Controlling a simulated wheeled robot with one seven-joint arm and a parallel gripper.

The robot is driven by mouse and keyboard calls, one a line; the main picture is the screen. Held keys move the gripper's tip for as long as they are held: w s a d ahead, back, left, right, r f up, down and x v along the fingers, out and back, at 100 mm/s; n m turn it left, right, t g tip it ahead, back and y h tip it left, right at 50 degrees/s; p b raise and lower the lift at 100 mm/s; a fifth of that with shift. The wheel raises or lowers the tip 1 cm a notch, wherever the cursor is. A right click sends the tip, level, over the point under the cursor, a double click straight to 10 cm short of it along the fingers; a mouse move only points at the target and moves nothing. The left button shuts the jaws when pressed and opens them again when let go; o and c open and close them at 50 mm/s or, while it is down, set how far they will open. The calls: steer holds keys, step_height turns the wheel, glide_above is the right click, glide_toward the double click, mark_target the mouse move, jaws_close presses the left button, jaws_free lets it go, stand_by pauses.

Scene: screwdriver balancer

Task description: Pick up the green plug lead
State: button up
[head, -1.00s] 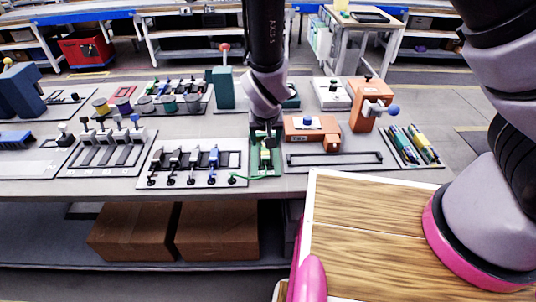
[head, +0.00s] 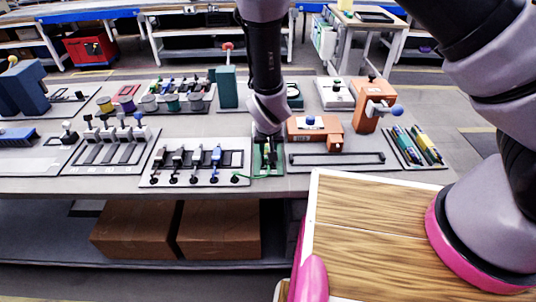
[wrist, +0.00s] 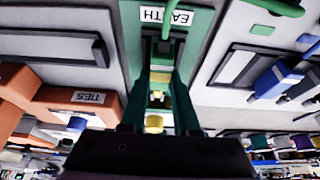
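The green plug lead (wrist: 160,77) is at the green plate (head: 266,172) labelled EARTH, at the front middle of the bench. Its green cable (wrist: 182,12) curves off beyond the label in the wrist view, and a yellow part shows on the plug. My gripper (wrist: 163,58) is open, its two green fingers on either side of the plug, pointing down at the plate. In the head view my gripper (head: 267,148) covers much of the plug. I cannot tell whether the fingers touch it.
A panel with several small plugs (head: 198,160) stands directly left of the plate. An orange block (head: 314,133) labelled TIES is close on the right. Screwdrivers (head: 416,144) lie farther right.

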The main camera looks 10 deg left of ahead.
jaws_close()
